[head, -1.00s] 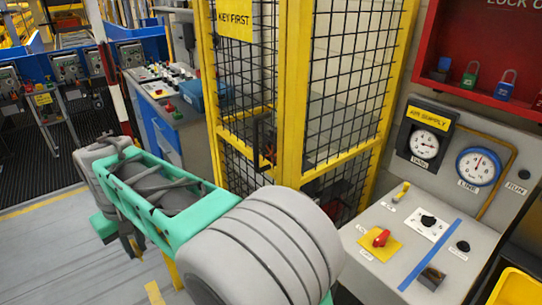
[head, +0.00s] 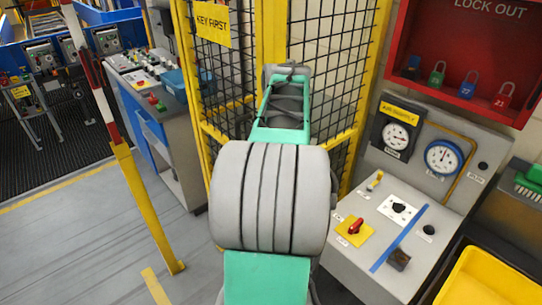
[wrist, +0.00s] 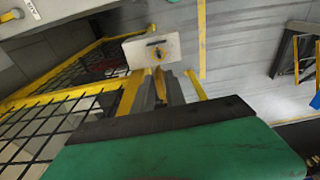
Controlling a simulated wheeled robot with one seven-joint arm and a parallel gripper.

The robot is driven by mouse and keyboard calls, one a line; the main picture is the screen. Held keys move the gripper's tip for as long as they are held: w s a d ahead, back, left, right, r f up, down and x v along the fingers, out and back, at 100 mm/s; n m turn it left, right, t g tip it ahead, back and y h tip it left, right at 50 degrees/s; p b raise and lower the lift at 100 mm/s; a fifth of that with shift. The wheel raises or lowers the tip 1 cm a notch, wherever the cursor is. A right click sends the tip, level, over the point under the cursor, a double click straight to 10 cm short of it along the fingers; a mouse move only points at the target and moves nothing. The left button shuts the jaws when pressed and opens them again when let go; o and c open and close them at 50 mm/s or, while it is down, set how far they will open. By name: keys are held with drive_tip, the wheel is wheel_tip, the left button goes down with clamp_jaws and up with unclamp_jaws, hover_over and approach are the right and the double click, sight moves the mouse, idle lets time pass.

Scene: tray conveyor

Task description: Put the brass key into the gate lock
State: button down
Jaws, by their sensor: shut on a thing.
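In the wrist view my gripper (wrist: 168,92) points at a pale lock plate (wrist: 134,56) with a dark slot in a yellow surround, which looks like the gate lock. A small brass-coloured piece, apparently the brass key (wrist: 160,76), shows between the grey fingers, which are shut on it. Its tip is close to the plate, just below the slot in the picture. I cannot tell whether it touches or enters the slot. In the head view my own arm hides the gripper, key and lock in front of the yellow mesh gate (head: 271,35).
A "KEY FIRST" sign (head: 212,24) hangs on the gate. At right stand a grey panel (head: 345,262) with a red switch and gauges, a red padlock cabinet (head: 440,85) and a yellow bin (head: 490,285). A yellow post (head: 150,210) stands left.

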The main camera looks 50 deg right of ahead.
idle(0.3)
drive_tip(key=shift+s+f+b, duration=0.1)
drive_tip(key=shift+f+b, duration=2.35)
drive_tip(key=shift+f, duration=0.5)
drive_tip(key=shift+f+b, duration=1.35)
drive_tip(key=shift+f, duration=0.45)
drive_tip(key=c, duration=1.3)
unclamp_jaws()
drive_tip(key=r, duration=0.2)
drive_tip(key=r+p, duration=0.1)
drive_tip(key=r, duration=0.2)
drive_tip(key=s+r, duration=0.1)
drive_tip(key=r, duration=0.1)
drive_tip(key=shift+a+r, duration=0.1)
drive_tip(key=shift+r, duration=0.3)
